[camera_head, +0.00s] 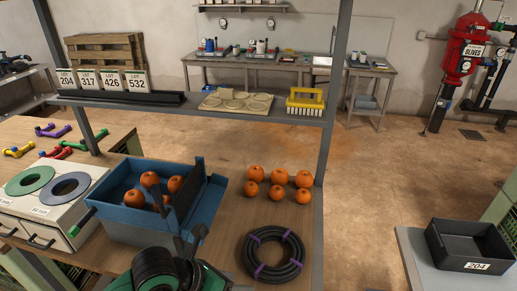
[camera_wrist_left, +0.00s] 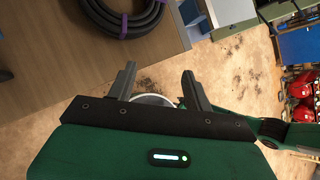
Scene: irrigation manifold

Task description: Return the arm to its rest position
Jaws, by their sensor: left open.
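My left gripper (camera_head: 189,240) is at the bottom centre of the head view, in front of the blue crate's right end and left of the coiled hose. In the left wrist view its two dark fingers (camera_wrist_left: 157,78) are apart, with nothing held between them. A pale round shape shows behind the finger bases there; I cannot tell what it is. My left arm, black and green, comes in from the bottom edge of the head view. My right gripper is not in view.
Loose oranges (camera_head: 280,176) sit behind. A shelf (camera_head: 200,108) spans above.

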